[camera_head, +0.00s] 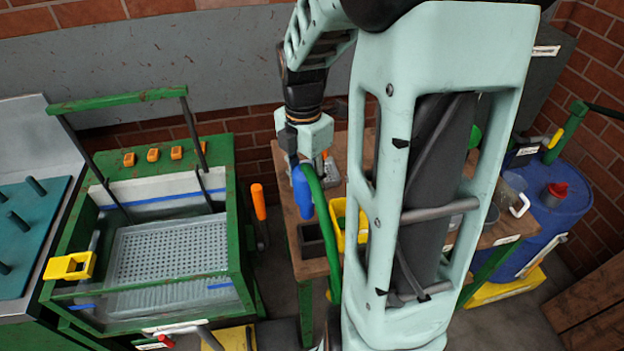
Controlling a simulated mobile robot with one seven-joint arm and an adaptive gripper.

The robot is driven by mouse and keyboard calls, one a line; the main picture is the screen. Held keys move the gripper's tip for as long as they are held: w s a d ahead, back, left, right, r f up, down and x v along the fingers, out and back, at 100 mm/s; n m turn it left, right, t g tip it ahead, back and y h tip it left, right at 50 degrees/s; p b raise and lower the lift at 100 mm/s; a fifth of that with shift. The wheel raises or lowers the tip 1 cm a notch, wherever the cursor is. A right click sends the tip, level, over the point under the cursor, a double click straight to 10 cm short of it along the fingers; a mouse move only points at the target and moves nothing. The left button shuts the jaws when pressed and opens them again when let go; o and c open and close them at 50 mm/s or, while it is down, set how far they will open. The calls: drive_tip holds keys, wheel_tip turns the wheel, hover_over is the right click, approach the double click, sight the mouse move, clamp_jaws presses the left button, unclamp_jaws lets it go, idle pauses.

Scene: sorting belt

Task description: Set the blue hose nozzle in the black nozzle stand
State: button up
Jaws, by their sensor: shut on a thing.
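The blue hose nozzle (302,192) hangs upright below my gripper (296,160), which is shut on its top end. A green hose (326,232) runs from up by the gripper down along the nozzle's right side. The black nozzle stand (310,243) is a dark open box near the left edge of the wooden table. The nozzle shows just above the stand in the picture. A gap seems to lie between them, but I cannot tell how well they line up in depth.
A yellow bin (338,234) stands right of the stand on the wooden table (283,190). A green-framed wash tank (238,240) is at left, with an orange-handled tool (258,202) on its side. A blue drum (553,225) stands at right. My arm hides much of the table.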

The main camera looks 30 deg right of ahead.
drive_tip(key=n, duration=0.1)
drive_tip(key=d+n, duration=0.1)
drive_tip(key=shift+s+r+n, duration=0.25)
drive_tip(key=shift+s+n, duration=0.05)
drive_tip(key=shift+s, duration=0.1)
drive_tip(key=shift+f, duration=0.15)
drive_tip(key=b, duration=0.5)
hover_over(312, 214)
drive_tip(key=f, duration=0.4)
drive_tip(key=shift+w+d+f, duration=0.2)
drive_tip(key=shift+w+f, duration=0.15)
drive_tip(key=shift+f, duration=0.05)
drive_tip(key=shift+p, duration=0.3)
drive_tip(key=shift+r, duration=0.1)
drive_tip(key=shift+f, duration=0.2)
drive_tip(key=shift+f+b, duration=0.9)
drive_tip(key=shift+f, duration=0.75)
drive_tip(key=shift+f+b, duration=0.9)
drive_tip(key=shift+f, duration=0.5)
